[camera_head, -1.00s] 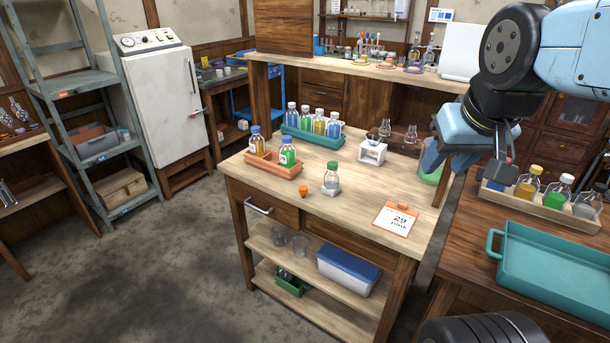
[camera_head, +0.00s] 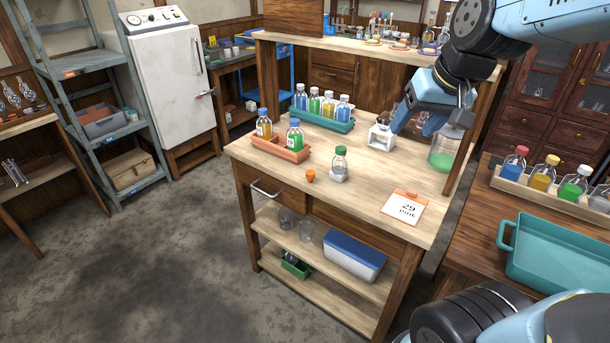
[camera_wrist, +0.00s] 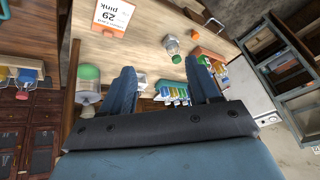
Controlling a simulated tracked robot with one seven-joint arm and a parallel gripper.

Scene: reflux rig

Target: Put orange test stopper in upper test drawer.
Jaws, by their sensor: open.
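The small orange stopper (camera_head: 310,175) stands on the wooden table top (camera_head: 378,172) near its front edge, left of a green-capped bottle (camera_head: 340,164). It also shows in the wrist view (camera_wrist: 195,22). The upper drawer (camera_head: 268,192) is under the table top at the left, with a metal handle; it looks shut. My gripper (camera_head: 417,124) is above the table's back right part, apart from the stopper. In the wrist view my gripper (camera_wrist: 160,70) has its two blue fingers spread, with nothing held between them.
An orange rack (camera_head: 280,150) and a teal rack (camera_head: 322,122) hold bottles. A large jar with green liquid (camera_head: 441,158) and a white stand (camera_head: 382,138) are near my gripper. The table's middle right is clear.

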